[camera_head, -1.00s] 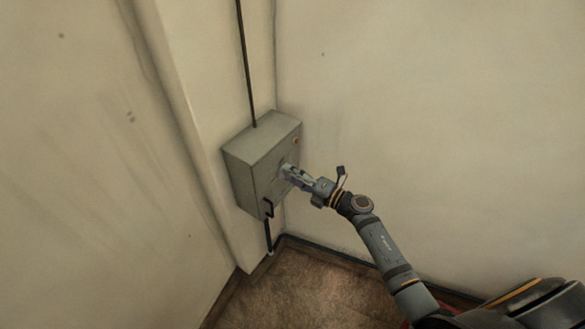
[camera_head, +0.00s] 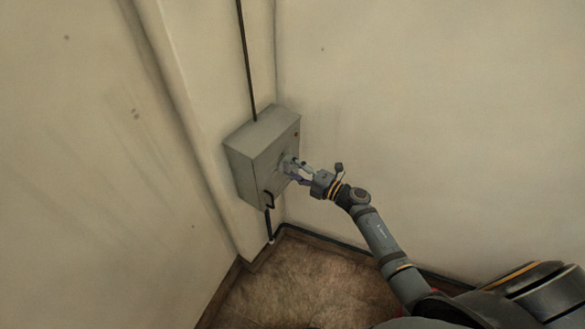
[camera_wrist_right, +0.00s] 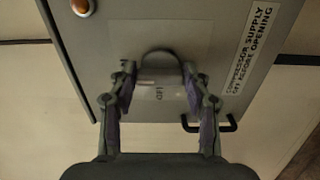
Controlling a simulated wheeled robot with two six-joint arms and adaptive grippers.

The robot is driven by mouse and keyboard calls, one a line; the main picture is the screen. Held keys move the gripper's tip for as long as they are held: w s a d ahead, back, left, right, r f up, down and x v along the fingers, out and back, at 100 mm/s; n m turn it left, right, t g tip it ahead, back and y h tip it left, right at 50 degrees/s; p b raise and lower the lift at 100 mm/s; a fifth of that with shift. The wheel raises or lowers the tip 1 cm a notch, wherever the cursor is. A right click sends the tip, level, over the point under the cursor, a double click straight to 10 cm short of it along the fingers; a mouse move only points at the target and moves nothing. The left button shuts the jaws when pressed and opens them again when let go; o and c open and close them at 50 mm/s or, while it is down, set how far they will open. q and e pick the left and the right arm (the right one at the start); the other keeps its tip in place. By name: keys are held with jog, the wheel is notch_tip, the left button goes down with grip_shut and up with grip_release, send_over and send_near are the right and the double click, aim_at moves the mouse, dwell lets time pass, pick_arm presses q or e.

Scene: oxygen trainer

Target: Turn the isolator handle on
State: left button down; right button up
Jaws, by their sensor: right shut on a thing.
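The isolator is a grey wall box (camera_head: 250,160) in the room's corner. Its handle (camera_wrist_right: 158,84) is a grey knob on the front panel, showing between my fingers in the right wrist view. My right gripper (camera_head: 290,168) is at the front of the box, and it also shows in the right wrist view (camera_wrist_right: 160,88). Its two fingers are shut on the handle from both sides. The fingers hide the handle's edges, and small lettering on it is too blurred to read. My left gripper is not in view.
An orange lamp (camera_wrist_right: 83,7) and a label about compressor supply (camera_wrist_right: 250,48) are on the panel. A dark conduit (camera_head: 246,60) runs up the wall. The floor (camera_head: 290,280) below is clear.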

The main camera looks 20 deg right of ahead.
jog(key=o, duration=1.2)
jog(key=shift+c, duration=0.2)
jog(key=v, duration=1.2)
jog(key=shift+d, duration=0.1)
